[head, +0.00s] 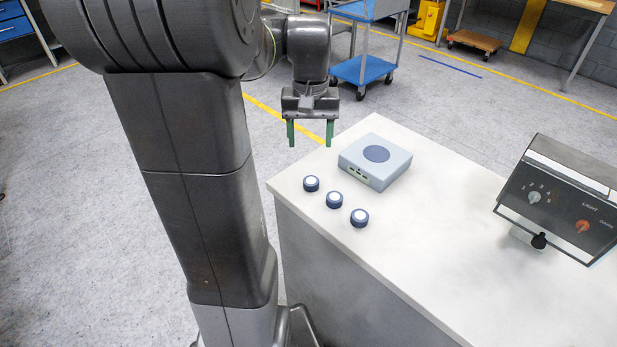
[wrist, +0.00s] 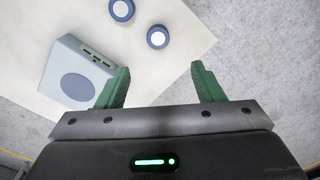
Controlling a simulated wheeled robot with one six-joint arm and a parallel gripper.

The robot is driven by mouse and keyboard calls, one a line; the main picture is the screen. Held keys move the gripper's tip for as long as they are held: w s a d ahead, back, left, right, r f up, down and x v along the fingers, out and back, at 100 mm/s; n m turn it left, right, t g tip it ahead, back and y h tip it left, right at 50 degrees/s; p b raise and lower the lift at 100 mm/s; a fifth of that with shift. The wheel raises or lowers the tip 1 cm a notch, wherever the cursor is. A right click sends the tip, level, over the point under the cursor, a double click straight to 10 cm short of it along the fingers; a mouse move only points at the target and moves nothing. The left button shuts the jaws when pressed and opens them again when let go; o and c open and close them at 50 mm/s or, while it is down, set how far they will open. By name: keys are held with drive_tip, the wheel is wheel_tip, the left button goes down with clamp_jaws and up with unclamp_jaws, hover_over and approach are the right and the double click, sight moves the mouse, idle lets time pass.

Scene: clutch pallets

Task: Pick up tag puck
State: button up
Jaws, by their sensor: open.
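Three small round pucks, dark blue with white tops, stand in a slanted row near the left edge of the white counter in the head view: the far puck (head: 311,183), the middle puck (head: 334,200) and the near puck (head: 359,218). I cannot tell which one the task means. Two pucks show in the wrist view, one (wrist: 157,37) nearer the fingers and one (wrist: 122,10) cut by the top edge. My gripper (head: 310,142) has green fingers, open and empty, pointing down above and beyond the counter's far left corner. Its fingers (wrist: 156,88) are apart from the pucks.
A light blue-grey box (head: 376,162) with a dark round pad sits behind the pucks, close to my gripper. A tilted control panel (head: 560,200) stands at the right of the white counter (head: 440,240). The counter's middle is clear. A blue cart (head: 362,70) stands on the floor behind.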

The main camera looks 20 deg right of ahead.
sight(311, 181)
drive_tip(key=f, duration=1.2)
drive_tip(key=shift+s+d, duration=0.1)
drive_tip(key=shift+s, duration=0.15)
drive_tip(key=c, duration=1.1)
